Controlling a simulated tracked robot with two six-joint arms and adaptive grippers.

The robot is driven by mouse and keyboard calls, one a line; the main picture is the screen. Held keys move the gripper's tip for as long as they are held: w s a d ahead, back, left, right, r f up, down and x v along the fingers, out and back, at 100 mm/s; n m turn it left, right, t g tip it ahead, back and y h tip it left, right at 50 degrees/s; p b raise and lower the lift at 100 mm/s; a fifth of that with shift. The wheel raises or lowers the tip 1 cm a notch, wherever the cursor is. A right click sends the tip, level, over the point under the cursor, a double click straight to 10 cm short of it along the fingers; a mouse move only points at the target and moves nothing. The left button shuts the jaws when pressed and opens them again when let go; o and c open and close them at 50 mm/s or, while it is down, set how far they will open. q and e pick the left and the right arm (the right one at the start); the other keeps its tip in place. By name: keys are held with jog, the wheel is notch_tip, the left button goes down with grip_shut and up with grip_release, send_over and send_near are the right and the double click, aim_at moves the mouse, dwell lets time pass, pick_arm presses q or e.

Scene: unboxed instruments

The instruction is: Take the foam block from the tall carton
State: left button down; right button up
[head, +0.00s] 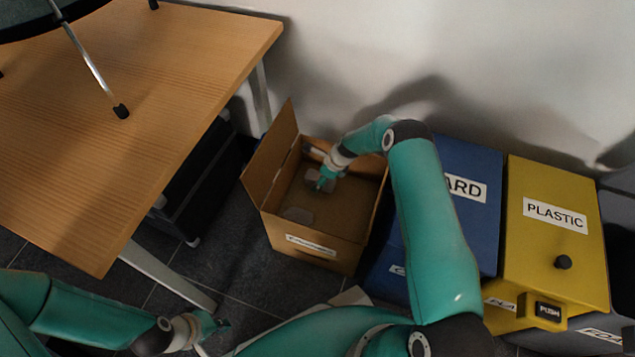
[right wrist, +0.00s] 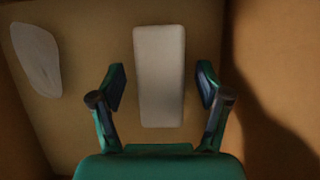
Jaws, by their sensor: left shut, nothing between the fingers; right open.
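The tall carton (head: 335,258) stands open on the floor, with a white label on its front wall. My right gripper (head: 322,183) reaches down inside it. In the right wrist view, a pale grey rectangular block (right wrist: 160,70), which looks like the foam block, lies on the carton floor. The open fingers of my right gripper (right wrist: 162,88) are on either side of its near part, with gaps on both sides. In the head view the block (head: 315,176) is partly hidden by the gripper. My left gripper (head: 222,323) is shut and empty at the lower left, outside the carton.
A flat, rounded grey piece (head: 298,215) also lies in the carton; it shows in the right wrist view (right wrist: 36,58). A raised flap (head: 268,155) stands at the carton's left. A wooden table (head: 170,90) is on the left, blue (head: 470,220) and yellow (head: 556,255) bins on the right.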

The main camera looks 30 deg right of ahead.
jog(key=shift+f+b, duration=0.25)
jog(key=shift+b, duration=0.05)
jog(key=shift+c, duration=0.3)
jog(key=c, duration=0.8)
